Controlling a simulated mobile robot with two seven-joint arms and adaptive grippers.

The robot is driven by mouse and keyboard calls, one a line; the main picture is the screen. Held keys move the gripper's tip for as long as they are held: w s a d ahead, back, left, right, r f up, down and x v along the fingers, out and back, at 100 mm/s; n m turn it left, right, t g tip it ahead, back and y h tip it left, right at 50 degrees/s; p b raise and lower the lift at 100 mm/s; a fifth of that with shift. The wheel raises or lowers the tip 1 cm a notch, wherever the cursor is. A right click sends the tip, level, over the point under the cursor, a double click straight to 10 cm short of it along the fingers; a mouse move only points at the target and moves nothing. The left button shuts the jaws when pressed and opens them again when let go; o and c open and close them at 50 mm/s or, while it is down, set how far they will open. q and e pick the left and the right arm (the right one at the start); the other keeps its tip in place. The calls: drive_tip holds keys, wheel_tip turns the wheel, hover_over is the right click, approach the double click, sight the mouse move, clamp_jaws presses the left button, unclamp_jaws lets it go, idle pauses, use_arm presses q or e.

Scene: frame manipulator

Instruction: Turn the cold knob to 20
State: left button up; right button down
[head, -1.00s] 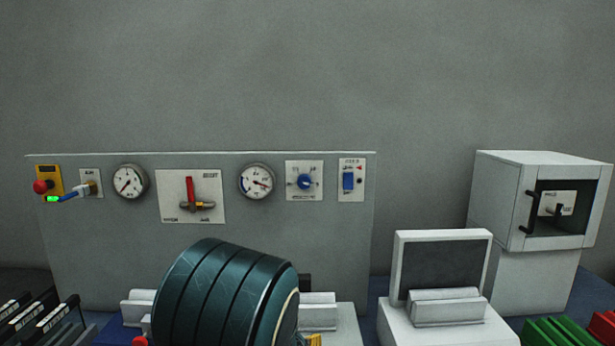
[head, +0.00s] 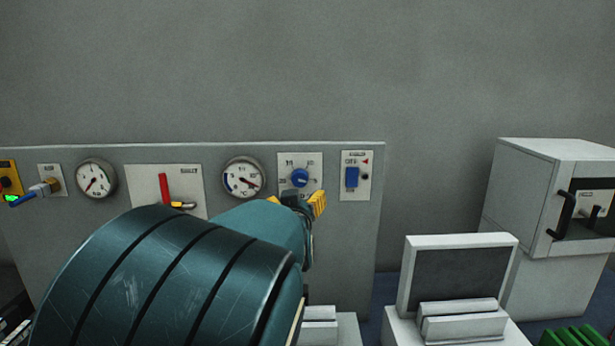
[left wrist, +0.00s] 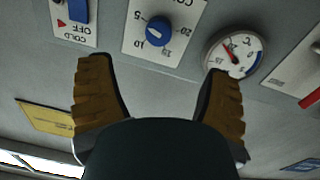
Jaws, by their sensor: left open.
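The cold knob (head: 300,178) is a round blue dial on a white plate in the upright grey panel. In the left wrist view, which is upside down, the blue knob (left wrist: 158,31) shows a short white mark and printed numbers around it, including 20. I cannot read its setting surely. My left gripper (head: 305,203) is just in front of and below the knob in the head view. In the left wrist view its two yellow-brown fingers (left wrist: 158,68) are spread wide and empty, apart from the knob. My right gripper is not in view.
A gauge (head: 242,178) sits left of the knob, and a blue switch (head: 352,177) marked OFF sits right. A red-handled lever (head: 164,187) is farther left. A grey-screened stand (head: 457,277) and a white cabinet (head: 522,190) stand at the right.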

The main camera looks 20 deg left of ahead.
sight(300, 180)
use_arm(q)
drive_tip(key=p+x, duration=0.2)
drive_tip(key=x, duration=1.1)
drive_tip(key=shift+d+r, duration=0.1)
drive_tip(key=shift+r, duration=0.05)
drive_tip(key=c, duration=1.2)
